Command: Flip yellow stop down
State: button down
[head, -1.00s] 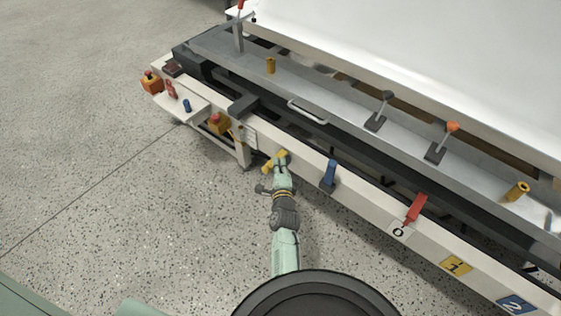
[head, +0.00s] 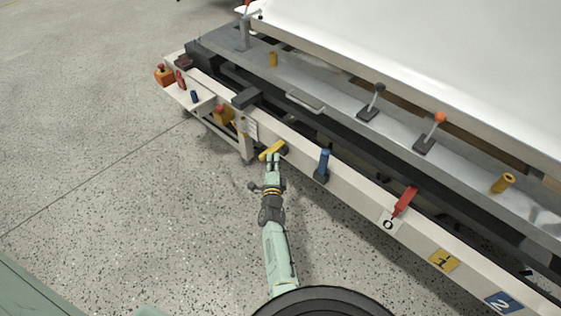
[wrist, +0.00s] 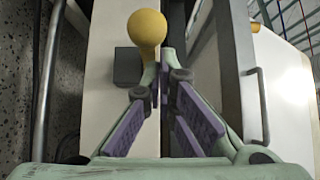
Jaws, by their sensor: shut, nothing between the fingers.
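The yellow stop (head: 270,150) is a lever with a rounded end, on the front rail of the machine. In the head view it sticks out sideways to the lower left from a dark mount. In the wrist view its round knob (wrist: 147,28) is at the top, left of the fingertips, with a dark grey block (wrist: 127,66) beside it. My gripper (head: 273,160) is right at the stop in the head view. In the wrist view my gripper (wrist: 160,82) has its fingertips together, with nothing between them, close beside the stop's shaft. I cannot tell whether they touch it.
A blue lever (head: 323,165) stands upright on the same rail to the right. Farther right is a red lever (head: 404,201) by the 0 label. A metal handle (wrist: 258,105) is right of my fingers in the wrist view. Open floor (head: 120,180) lies left.

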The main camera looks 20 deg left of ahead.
jog(key=shift+f, duration=0.1)
dwell(0.3)
dwell(0.3)
notch_tip(320, 180, up, 10)
dwell(0.7)
dwell(0.5)
